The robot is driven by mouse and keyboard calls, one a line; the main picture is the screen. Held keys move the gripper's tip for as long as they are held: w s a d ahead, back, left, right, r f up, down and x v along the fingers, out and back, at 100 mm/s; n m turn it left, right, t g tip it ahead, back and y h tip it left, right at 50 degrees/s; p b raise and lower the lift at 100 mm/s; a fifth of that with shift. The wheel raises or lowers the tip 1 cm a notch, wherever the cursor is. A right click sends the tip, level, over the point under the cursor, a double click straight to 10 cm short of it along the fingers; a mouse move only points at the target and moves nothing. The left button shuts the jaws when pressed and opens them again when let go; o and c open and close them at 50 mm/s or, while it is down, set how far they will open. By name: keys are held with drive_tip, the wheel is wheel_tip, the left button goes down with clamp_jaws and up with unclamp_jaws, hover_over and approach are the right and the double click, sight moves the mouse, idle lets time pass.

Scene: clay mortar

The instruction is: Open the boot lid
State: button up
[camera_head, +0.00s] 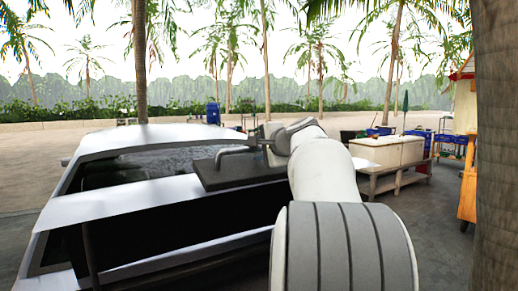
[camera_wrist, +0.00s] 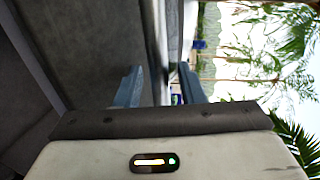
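A pale car (camera_head: 130,205) fills the left of the head view, with its roof, a dark glass area (camera_head: 150,165) and large dark openings or panels below. I cannot tell for sure which panel is the boot lid. My gripper (camera_head: 222,157) is over the car's right end, beside a dark flat panel (camera_head: 235,177). In the wrist view, the two bluish fingers of my gripper (camera_wrist: 160,86) stand apart. A grey panel edge (camera_wrist: 155,45) runs up between or just beyond them. Whether the fingers touch it is unclear.
A pale counter or box on a wooden bench (camera_head: 390,155) stands right of my arm. Blue crates (camera_head: 450,145) and an orange and white stall (camera_head: 466,130) are farther right. A thick tree trunk (camera_head: 498,150) closes the right edge. Open paving lies left, behind the car.

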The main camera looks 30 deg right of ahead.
drive_tip(key=shift+c, duration=0.4)
clamp_jaws()
